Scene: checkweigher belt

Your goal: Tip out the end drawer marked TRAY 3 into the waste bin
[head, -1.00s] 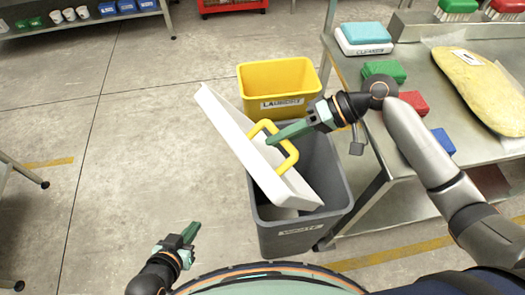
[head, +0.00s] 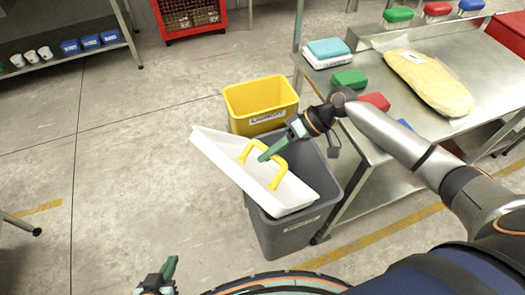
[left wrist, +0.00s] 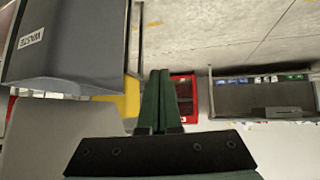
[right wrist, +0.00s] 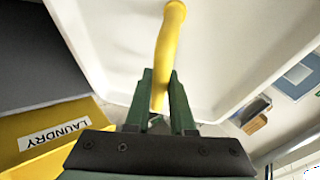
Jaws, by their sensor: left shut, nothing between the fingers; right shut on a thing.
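A white drawer (head: 240,173) with a yellow handle (head: 280,175) is held tilted over the grey waste bin (head: 280,238), its lower right end at the bin's mouth. My right gripper (head: 267,153) is shut on the yellow handle, which also shows between its fingers in the right wrist view (right wrist: 163,60). I see no TRAY 3 mark and no contents; the drawer hides much of the bin's opening. My left gripper (head: 170,268) is shut and empty, low in the head view, left of the bin. The bin's label side shows in the left wrist view (left wrist: 75,55).
A yellow laundry bin (head: 240,105) stands right behind the waste bin. A steel table (head: 400,140) with sponges and a yellow sack (head: 430,80) is close on the right. A shelf and a red cart (head: 190,18) are at the back. Floor on the left is clear.

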